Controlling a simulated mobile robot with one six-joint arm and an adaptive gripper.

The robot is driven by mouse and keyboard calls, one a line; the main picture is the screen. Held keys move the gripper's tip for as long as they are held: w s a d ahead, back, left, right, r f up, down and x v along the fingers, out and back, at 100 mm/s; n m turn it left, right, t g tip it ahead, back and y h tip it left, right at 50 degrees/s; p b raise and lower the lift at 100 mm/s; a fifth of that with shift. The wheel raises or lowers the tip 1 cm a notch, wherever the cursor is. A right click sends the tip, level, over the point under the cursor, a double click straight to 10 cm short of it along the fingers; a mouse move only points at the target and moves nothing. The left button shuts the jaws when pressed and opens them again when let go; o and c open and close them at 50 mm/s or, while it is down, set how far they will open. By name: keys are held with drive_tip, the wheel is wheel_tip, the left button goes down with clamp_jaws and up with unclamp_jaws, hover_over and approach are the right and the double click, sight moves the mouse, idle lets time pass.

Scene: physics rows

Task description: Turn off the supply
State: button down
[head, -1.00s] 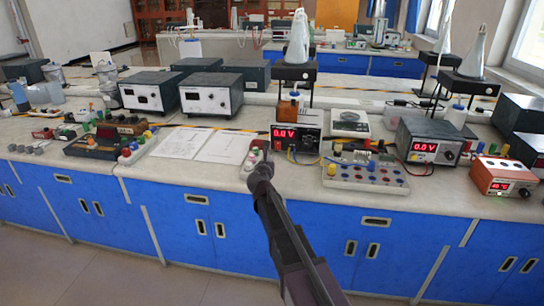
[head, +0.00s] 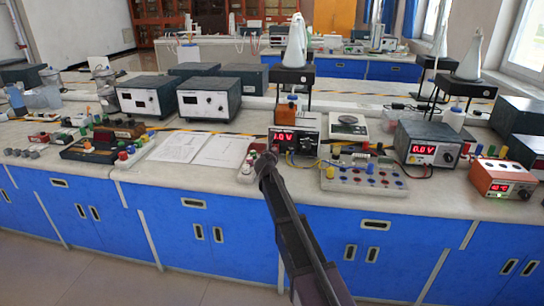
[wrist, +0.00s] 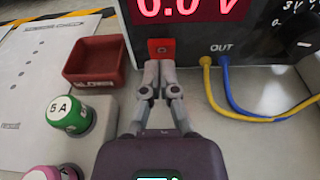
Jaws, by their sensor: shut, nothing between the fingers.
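In the head view my gripper (head: 266,163) is at the supply's lower left, mostly hidden by my arm.
Yellow and blue leads (wrist: 226,92) leave the OUT sockets right of my fingers. A red open box (wrist: 95,62) and a green 5 A knob-like piece (wrist: 70,115) lie to the left. A second supply (head: 428,145) and an orange unit (head: 502,178) stand further right.

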drive_tip(key=shift+w+d, duration=0.1)
drive_tip(key=shift+w, duration=0.35)
drive_tip(key=shift+w+r, duration=0.1)
drive_tip(key=shift+r, duration=0.05)
drive_tip(key=shift+w+r, duration=0.1)
drive_tip(key=shift+w, duration=0.2)
drive_tip(key=shift+d, duration=0.1)
drive_tip(key=shift+s, duration=0.1)
drive_tip(key=shift+s, duration=0.4)
drive_tip(key=r+p+v, duration=0.2)
drive_tip(key=p+v, duration=0.3)
drive_tip(key=v, duration=0.8)
drive_tip(key=shift+w, duration=0.3)
